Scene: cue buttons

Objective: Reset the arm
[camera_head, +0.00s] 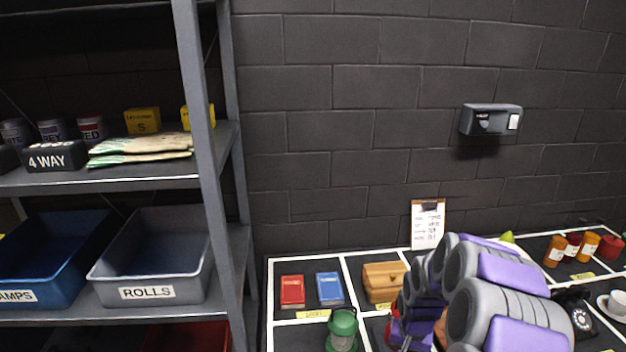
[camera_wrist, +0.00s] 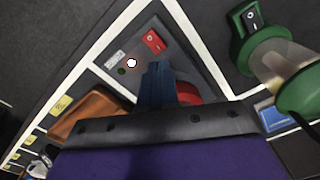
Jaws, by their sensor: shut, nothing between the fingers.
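My gripper (camera_wrist: 157,70) shows in the wrist view with its dark blue fingers shut and nothing between them. It is over a dark grey panel (camera_wrist: 187,61) that carries a red rocker switch (camera_wrist: 154,41), a white round button (camera_wrist: 131,63) and a small green spot (camera_wrist: 121,71). A red round part (camera_wrist: 188,92) is half hidden behind the fingers; I cannot tell whether they touch it. In the head view my grey and purple arm reaches over the table at lower right, and its gripper end and the panel cannot be made out there.
A green lantern (camera_head: 342,328) stands close to the gripper, at right in the wrist view (camera_wrist: 300,92). A wooden box (camera_head: 383,281), red box (camera_head: 292,291), blue box (camera_head: 329,288), orange bottle (camera_head: 555,250) and black telephone (camera_head: 577,311) share the table. A shelf rack (camera_head: 205,150) stands left.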

